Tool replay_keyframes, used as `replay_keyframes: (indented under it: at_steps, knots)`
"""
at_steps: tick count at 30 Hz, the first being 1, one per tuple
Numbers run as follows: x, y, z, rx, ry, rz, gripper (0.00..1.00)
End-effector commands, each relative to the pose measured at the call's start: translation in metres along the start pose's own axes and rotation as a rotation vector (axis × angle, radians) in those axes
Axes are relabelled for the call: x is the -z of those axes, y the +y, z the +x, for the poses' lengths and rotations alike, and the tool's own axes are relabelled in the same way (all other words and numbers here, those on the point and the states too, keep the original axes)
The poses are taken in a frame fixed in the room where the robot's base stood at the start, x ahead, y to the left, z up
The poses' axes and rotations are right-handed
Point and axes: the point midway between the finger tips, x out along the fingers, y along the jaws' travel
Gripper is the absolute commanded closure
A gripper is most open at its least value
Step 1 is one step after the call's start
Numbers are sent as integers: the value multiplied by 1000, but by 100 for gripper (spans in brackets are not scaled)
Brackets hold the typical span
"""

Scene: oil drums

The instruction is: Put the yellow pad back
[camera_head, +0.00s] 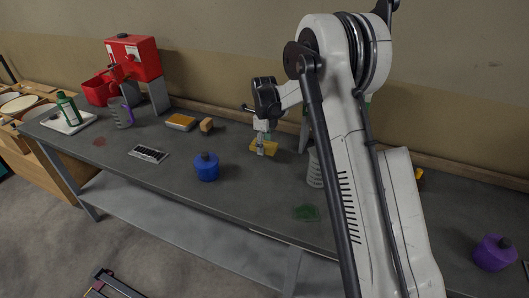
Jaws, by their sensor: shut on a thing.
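My gripper (261,150) points down over the middle of the grey workbench and is shut on a yellow pad (271,148). The pad is at or just above the bench top; I cannot tell whether it touches it. The fingers hide part of the pad.
A brown block (206,125) lies left of my gripper, a blue container (207,167) in front. A grey beaker (315,170) and green patch (307,212) are to the right.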

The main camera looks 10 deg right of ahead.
Motion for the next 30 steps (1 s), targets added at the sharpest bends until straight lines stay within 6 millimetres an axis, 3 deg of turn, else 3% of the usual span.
replay_keyframes:
  at_steps: [5,12,25,26,30]
  knots:
    - [1,-3,9,0,0,0,78]
    - [1,-2,39,0,0,0,78]
    - [1,-2,46,0,0,-1,78]
    - [1,-2,45,0,0,-1,50]
    - [1,-2,44,0,0,-1,34]
